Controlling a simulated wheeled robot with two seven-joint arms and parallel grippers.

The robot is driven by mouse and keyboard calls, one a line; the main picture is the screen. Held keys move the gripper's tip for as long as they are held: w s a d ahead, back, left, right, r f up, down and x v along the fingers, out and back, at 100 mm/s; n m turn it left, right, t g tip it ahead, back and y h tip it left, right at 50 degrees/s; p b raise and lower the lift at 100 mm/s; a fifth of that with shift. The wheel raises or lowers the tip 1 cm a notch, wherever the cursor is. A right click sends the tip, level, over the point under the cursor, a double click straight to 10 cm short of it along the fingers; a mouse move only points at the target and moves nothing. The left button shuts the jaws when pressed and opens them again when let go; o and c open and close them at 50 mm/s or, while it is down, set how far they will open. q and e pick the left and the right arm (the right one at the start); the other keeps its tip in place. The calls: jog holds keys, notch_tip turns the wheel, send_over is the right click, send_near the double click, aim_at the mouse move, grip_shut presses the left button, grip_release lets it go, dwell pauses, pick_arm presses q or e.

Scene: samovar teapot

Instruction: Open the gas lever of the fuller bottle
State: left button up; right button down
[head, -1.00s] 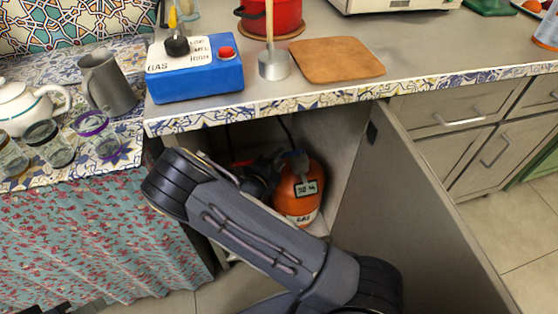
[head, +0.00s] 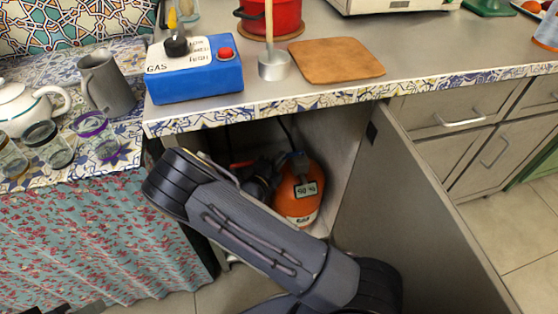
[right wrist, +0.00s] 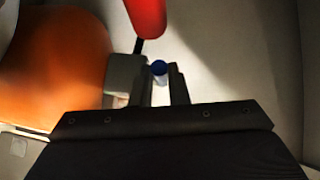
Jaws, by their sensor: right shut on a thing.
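An orange gas bottle (head: 298,200) with a small percent display (head: 306,189) stands in the open cabinet under the counter. The display seems to read 90 %, but it is small. A blue part shows at the bottle's top. My right gripper (head: 262,178) is beside the bottle's upper left, partly hidden by my arm. In the right wrist view, my right gripper (right wrist: 160,84) is shut on a narrow blue-tipped part (right wrist: 159,68); I cannot tell its full shape. An orange bottle (right wrist: 60,65) is left of the fingers, and a red part (right wrist: 147,15) is above them. Dark parts at the head view's lower left may be my left gripper.
The open cabinet door (head: 420,215) stands right of the bottle. The counter above holds a blue gas control box (head: 195,75), a red pot (head: 272,15) and a wooden board (head: 336,60). A teapot (head: 30,105), mug (head: 105,85) and glasses stand at left.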

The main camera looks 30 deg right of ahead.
jog(key=shift+s+d+n+t+y+b, duration=0.25)
jog(key=shift+s+n+t+y+b, duration=0.5)
jog(key=shift+n+t+y+b, duration=0.6)
jog(key=shift+s+d+n+t+y+b, duration=0.3)
jog(key=shift+s+n+t+y+b, duration=0.55)
jog(key=shift+n+y+b, duration=0.5)
jog(key=shift+s+d+n+t+y+b, duration=0.25)
jog(key=shift+s+n+t+y+b, duration=0.65)
jog(key=shift+b, duration=0.7)
jog(key=shift+w+t+y, duration=0.2)
jog(key=shift+t+y, duration=0.1)
jog(key=shift+y, duration=0.2)
jog(key=c, duration=1.4)
grip_release()
jog(key=v, duration=0.7)
jog(key=shift+s+a, duration=0.2)
jog(key=shift+s, duration=0.15)
jog(key=shift+r, duration=0.1)
